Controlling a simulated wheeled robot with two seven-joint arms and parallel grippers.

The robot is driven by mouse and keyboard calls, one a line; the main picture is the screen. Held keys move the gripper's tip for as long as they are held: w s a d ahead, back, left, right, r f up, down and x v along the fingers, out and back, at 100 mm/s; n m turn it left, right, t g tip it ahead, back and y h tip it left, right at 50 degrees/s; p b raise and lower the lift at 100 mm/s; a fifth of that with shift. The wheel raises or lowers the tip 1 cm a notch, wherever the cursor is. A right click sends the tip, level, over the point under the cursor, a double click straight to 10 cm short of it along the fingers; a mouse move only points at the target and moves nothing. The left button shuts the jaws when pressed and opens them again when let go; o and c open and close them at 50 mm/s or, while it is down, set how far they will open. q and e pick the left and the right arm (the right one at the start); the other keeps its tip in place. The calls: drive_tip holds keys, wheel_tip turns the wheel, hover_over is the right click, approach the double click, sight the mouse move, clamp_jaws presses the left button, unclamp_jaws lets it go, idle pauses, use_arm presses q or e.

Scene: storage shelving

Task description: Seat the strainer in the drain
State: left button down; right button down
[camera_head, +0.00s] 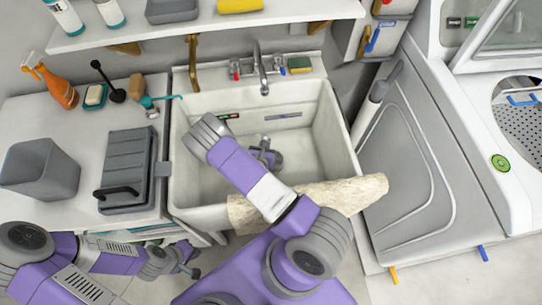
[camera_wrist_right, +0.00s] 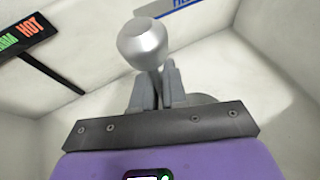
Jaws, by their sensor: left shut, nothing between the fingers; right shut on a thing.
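The sink basin (camera_head: 322,150) stands in the middle of the head view. My right arm reaches over its front edge, and my right gripper (camera_head: 264,155) is low inside it, partly behind the arm. In the right wrist view, the right gripper (camera_wrist_right: 158,88) is shut on a silver rounded knob (camera_wrist_right: 143,43), which looks like the strainer's handle. A grey rounded edge (camera_wrist_right: 205,98) shows behind the fingers; I cannot tell whether it is strainer or drain. The drain opening is not clearly visible. My left gripper (camera_head: 190,272) is shut and empty, low in front of the counter.
A beige cloth (camera_head: 350,193) hangs over the sink's front rim. A HOT label strip (camera_wrist_right: 28,38) is on the basin wall.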

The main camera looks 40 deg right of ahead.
drive_tip(key=shift+f+b, duration=0.3)
drive_tip(key=shift+f, duration=0.2)
drive_tip(key=c, duration=1.1)
unclamp_jaws()
drive_tip(key=shift+r, duration=0.1)
wheel_tip(320, 180, up, 10)
drive_tip(key=p, duration=0.4)
